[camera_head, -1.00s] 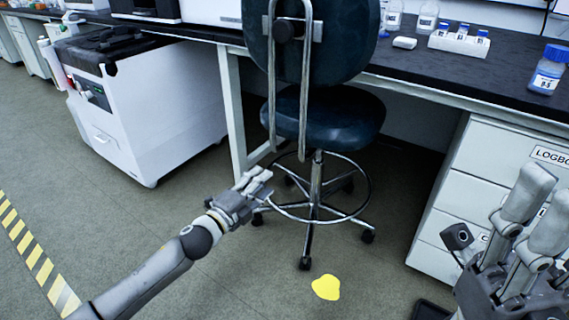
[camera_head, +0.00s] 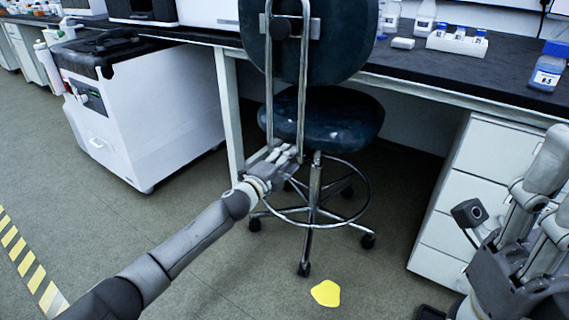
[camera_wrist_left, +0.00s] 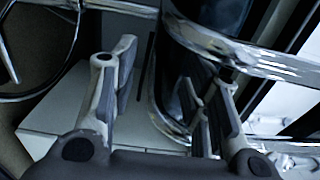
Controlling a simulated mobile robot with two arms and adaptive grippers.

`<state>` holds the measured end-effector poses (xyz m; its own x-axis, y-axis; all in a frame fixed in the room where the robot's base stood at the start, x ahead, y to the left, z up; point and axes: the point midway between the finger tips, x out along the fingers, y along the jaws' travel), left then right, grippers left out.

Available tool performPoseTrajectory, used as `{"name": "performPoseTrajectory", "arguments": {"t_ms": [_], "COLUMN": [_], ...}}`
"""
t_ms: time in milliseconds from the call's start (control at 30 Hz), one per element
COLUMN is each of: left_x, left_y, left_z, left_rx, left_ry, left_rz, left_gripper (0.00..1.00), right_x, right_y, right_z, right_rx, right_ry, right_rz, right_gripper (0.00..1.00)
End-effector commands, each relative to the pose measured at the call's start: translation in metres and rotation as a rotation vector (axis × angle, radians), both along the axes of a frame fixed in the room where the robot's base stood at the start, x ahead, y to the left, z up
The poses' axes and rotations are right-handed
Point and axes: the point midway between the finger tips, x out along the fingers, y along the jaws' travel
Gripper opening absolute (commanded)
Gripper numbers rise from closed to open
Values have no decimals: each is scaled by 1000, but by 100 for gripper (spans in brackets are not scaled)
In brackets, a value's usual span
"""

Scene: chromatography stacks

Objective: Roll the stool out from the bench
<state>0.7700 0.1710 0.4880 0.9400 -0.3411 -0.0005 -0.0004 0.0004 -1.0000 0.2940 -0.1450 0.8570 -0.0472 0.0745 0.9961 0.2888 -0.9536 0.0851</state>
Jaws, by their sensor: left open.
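The stool (camera_head: 335,115) has a dark blue seat and backrest, a chrome back frame (camera_head: 303,75), a foot ring and casters. It stands at the bench (camera_head: 450,80), its back facing me and its seat close to the bench edge. My left gripper (camera_head: 288,153) is open at the lower end of the back frame, just under the seat's near side. In the left wrist view the spread fingers (camera_wrist_left: 160,90) have chrome tubing (camera_wrist_left: 225,48) close ahead; I cannot tell whether they touch it. My right gripper (camera_head: 545,190) is at the lower right, partly cut off.
A white wheeled machine (camera_head: 150,110) stands left of the stool. White drawers (camera_head: 470,190) stand to the right under the bench. A yellow floor marker (camera_head: 326,293) lies in front of the stool. Bottles and a vial rack (camera_head: 457,43) are on the bench.

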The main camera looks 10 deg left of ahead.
Motion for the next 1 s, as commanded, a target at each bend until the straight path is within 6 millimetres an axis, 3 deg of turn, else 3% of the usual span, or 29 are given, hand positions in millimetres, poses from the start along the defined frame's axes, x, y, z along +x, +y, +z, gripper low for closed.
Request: {"name": "performPoseTrajectory", "arguments": {"t_ms": [167,500,1000], "left_x": [0,-1,-1], "left_y": [0,0,0], "left_z": [0,0,-2], "left_rx": [0,0,1], "left_ry": [0,1,3], "left_rz": [0,0,0], "left_gripper": [40,0,0], "right_x": [0,0,2], "right_y": [0,0,-1], "right_z": [0,0,-1], "right_rx": [0,0,5], "right_ry": [-1,0,11], "right_rz": [0,0,-1], "right_gripper": [40,40,40]}}
